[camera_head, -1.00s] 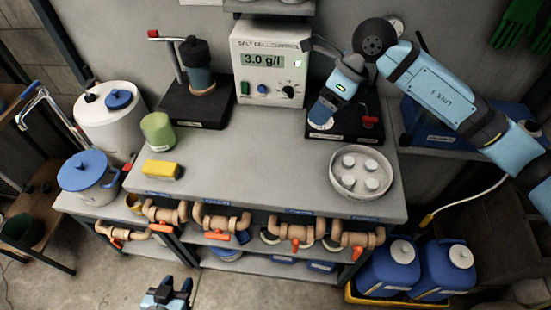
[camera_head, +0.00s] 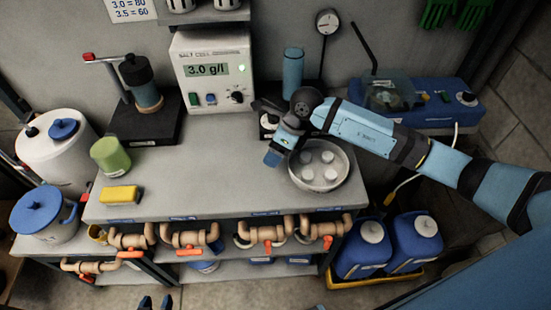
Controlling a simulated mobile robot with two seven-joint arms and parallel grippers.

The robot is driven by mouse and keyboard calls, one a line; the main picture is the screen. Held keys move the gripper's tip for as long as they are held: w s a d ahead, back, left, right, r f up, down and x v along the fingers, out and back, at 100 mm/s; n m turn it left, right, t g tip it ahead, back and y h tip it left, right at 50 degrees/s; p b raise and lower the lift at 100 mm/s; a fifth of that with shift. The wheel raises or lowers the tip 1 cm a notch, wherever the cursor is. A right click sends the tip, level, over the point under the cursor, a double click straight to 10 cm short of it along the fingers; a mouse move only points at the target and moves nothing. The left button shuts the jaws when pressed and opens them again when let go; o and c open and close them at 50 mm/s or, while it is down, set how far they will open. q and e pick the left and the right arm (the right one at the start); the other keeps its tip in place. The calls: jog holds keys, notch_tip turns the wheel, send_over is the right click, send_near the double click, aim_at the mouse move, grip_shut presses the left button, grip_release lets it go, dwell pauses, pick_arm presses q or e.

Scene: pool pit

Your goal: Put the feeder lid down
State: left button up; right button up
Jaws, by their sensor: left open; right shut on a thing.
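My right gripper (camera_head: 274,157) hangs at the left rim of the round pale tray (camera_head: 344,178), above the grey bench top. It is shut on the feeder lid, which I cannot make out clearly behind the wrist. The tray holds several white round pieces. A black base (camera_head: 268,117) shows partly behind my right wrist. A light-blue upright cylinder (camera_head: 292,72) stands out above the wrist; I cannot tell whether it belongs to the feeder. My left gripper (camera_head: 155,302) is open and empty at the bottom edge, in front of the bench; only its fingertips show.
The bench top (camera_head: 210,165) is clear in the middle. A yellow block (camera_head: 121,194) and green pot (camera_head: 110,156) stand left. The controller box (camera_head: 213,75) and a red-handled pump (camera_head: 146,95) stand behind. Pipes with orange handles run below the front edge. Blue canisters (camera_head: 358,250) stand lower right.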

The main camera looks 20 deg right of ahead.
notch_tip(320, 180, down, 4)
jog(key=shift+f, duration=0.55)
jog(key=o, duration=1)
jog(key=shift+c, duration=0.2)
jog(key=shift+r, duration=0.15)
jog(key=shift+r, duration=0.25)
jog(key=shift+d+r, duration=0.2)
jog(key=shift+r, duration=0.1)
jog(key=v, duration=1.1)
jog(key=shift+r+b, duration=0.2)
jog(key=shift+b, duration=0.25)
